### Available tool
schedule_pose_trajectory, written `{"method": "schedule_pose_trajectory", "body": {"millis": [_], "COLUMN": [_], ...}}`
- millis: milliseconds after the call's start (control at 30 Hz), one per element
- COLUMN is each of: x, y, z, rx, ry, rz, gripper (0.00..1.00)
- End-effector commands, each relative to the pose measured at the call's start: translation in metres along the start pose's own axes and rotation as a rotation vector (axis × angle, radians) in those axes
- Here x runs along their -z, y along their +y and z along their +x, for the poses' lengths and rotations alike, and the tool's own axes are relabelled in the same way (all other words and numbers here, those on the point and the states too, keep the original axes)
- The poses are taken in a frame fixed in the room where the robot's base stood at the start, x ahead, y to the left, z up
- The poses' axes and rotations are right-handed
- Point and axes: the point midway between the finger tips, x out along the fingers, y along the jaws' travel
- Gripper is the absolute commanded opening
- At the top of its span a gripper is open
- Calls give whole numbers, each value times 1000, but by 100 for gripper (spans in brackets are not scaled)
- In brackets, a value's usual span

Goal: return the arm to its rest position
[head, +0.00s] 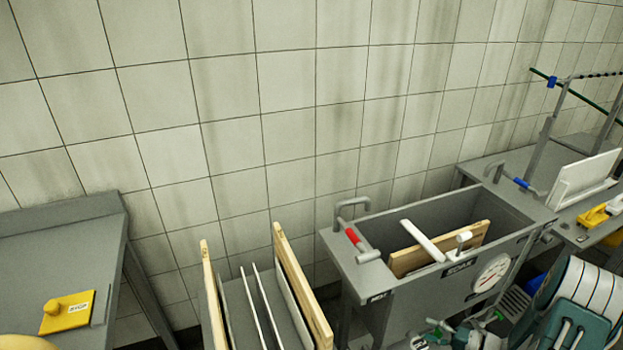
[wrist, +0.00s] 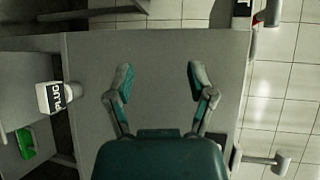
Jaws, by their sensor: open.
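My gripper (wrist: 160,80) shows in the wrist view with its two fingers spread wide apart and nothing between them. A plain grey surface (wrist: 160,55) fills the picture behind the fingers. In the head view, my teal and white arm (head: 575,315) is at the lower right corner, in front of the grey soak basin (head: 395,300). The arm's lower part is cut off by the picture edge.
A wooden board (head: 440,252) stands in the basin, which has a dial (head: 491,273). Left of it is a rack of upright boards (head: 300,290). A white block marked PLUG (wrist: 50,98) shows in the wrist view.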

Motion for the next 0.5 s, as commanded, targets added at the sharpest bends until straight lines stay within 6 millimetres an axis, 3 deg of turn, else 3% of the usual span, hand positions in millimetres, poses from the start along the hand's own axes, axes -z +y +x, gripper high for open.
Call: {"method": "schedule_pose_trajectory", "body": {"millis": [33,100,500], "x": [-4,-12,-81], "y": [-21,-44,-155], "z": [6,13,39], "rx": [-33,-85,-434], "ry": [-49,-114,-378], "rz": [-16,-25,-123], "gripper": [70,70,70]}}
